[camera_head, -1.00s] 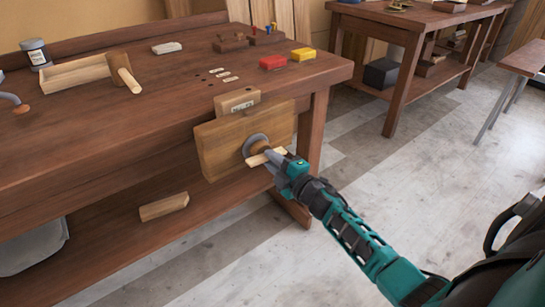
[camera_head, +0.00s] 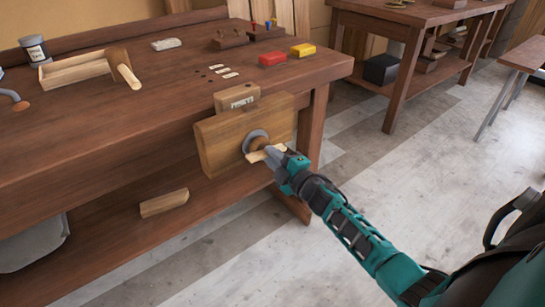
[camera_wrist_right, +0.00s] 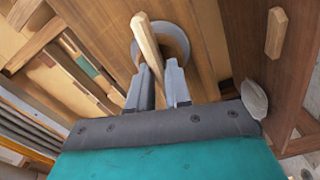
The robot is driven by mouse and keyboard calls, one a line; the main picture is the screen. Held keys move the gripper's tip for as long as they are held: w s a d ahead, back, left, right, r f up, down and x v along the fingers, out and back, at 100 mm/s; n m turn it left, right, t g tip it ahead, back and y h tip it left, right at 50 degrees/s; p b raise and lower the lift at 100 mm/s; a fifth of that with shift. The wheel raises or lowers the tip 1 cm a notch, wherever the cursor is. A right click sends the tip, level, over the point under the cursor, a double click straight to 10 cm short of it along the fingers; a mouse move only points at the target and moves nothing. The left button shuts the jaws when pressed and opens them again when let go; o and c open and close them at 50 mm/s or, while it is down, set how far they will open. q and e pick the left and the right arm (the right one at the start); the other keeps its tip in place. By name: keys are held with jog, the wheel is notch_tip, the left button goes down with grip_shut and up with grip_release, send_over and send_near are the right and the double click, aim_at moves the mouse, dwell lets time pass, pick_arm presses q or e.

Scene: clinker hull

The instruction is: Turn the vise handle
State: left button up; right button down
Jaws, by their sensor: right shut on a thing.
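The vise has a wooden jaw block (camera_head: 222,140) on the front of the workbench near its right corner. A grey round collar (camera_head: 256,141) sits on the block's face, with a pale wooden handle bar (camera_head: 256,156) in front of it. My right gripper (camera_head: 277,155) is shut on the handle bar. In the right wrist view the bar (camera_wrist_right: 147,42) runs down toward the two grey fingers (camera_wrist_right: 161,88), in front of the collar (camera_wrist_right: 174,42). The fingers hide part of the bar. My left gripper is not in view.
A wood block (camera_head: 164,203) lies on the lower shelf. The floor (camera_head: 375,150) right of the bench is clear.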

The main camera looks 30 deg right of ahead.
jog(key=shift+s+f, duration=0.15)
jog(key=shift+f, duration=0.15)
jog(key=c, duration=1.5)
grip_release()
jog(key=o, duration=0.4)
jog(key=shift+r, duration=0.2)
jog(key=shift+c, duration=0.2)
jog(key=shift+s, duration=0.1)
jog(key=s+d+p, duration=0.1)
jog(key=s, duration=1.1)
jog(key=shift+s, duration=0.35)
